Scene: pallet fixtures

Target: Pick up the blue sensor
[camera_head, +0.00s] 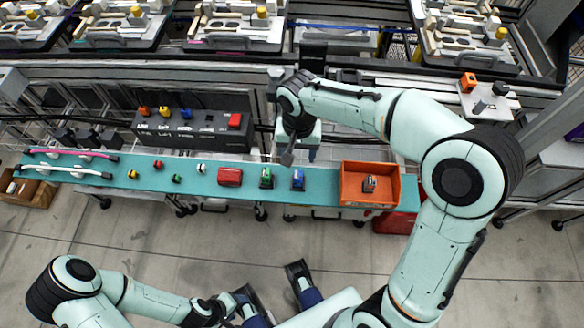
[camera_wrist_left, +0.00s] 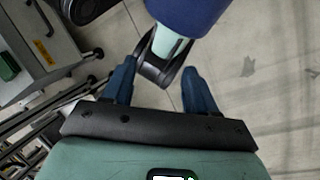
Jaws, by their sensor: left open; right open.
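The blue sensor (camera_head: 298,181) stands on the teal bench top (camera_head: 120,183), between a green block (camera_head: 266,178) and an orange bin (camera_head: 350,168). My right gripper (camera_head: 300,155) points down and shows just above the sensor in the head view. It is open and empty, with a visible gap to the sensor in the picture. My left gripper (camera_head: 222,306) is low at the bottom of the head view, away from the bench. In the left wrist view its two blue fingers (camera_wrist_left: 160,88) are spread apart with nothing between them; the blue sensor does not show there.
The orange bin holds one small grey and red part (camera_head: 370,184). A red block (camera_head: 230,177), small coloured parts and cables (camera_head: 70,153) lie along the bench to the left. A dark control box (camera_head: 195,128) stands behind. Open floor lies in front.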

